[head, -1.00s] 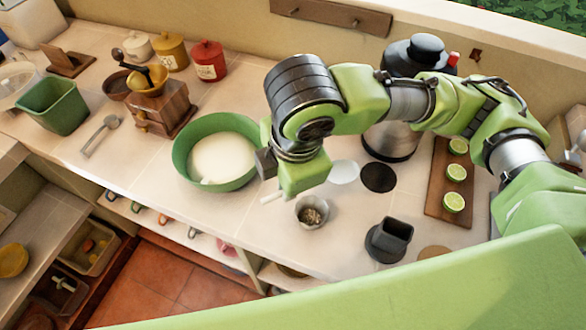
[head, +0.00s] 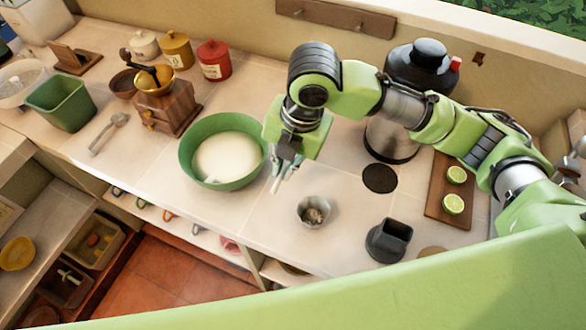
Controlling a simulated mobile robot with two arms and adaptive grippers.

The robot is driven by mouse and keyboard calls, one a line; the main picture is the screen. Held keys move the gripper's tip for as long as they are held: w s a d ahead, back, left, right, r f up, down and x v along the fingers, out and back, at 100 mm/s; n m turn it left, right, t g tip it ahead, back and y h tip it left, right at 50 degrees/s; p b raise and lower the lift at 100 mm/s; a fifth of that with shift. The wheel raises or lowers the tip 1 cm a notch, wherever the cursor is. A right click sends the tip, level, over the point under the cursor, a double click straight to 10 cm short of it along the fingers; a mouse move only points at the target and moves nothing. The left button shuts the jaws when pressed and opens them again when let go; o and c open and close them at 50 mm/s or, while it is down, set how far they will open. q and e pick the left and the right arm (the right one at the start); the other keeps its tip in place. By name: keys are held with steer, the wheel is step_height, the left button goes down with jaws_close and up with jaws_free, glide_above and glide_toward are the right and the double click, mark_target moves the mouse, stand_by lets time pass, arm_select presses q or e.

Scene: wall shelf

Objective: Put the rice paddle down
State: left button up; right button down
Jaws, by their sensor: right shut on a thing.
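My right gripper (head: 287,165) hangs over the counter, just right of the green bowl (head: 190,172) of white rice. Its fingers are shut on the rice paddle (head: 276,184), of which only a narrow pale end shows below the fingertips. The rest of the paddle is hidden by the gripper and wrist. I cannot tell whether the pale end touches the counter. My left gripper is not in view.
A small metal cup (head: 314,211) stands close in front of the gripper. A black square-mouthed holder (head: 389,240), a board (head: 437,207) with lime halves and a large canister (head: 390,140) are to the right. Bare counter (head: 262,222) lies below the gripper.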

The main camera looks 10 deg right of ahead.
glide_above(292, 182)
steer(key=f, duration=0.5)
steer(key=shift+s+a+p, duration=0.1)
steer(key=shift+s+p, duration=0.1)
steer(key=shift+p, duration=0.2)
step_height(292, 182, down, 3)
steer(key=shift+w+f+p, duration=0.1)
steer(key=shift+w+p, duration=0.05)
steer(key=shift+p, duration=0.6)
steer(key=shift+f, duration=0.2)
steer(key=c, duration=2.6)
jaws_free()
steer(key=shift+f, duration=0.15)
steer(key=o, duration=0.4)
steer(key=shift+o, duration=0.2)
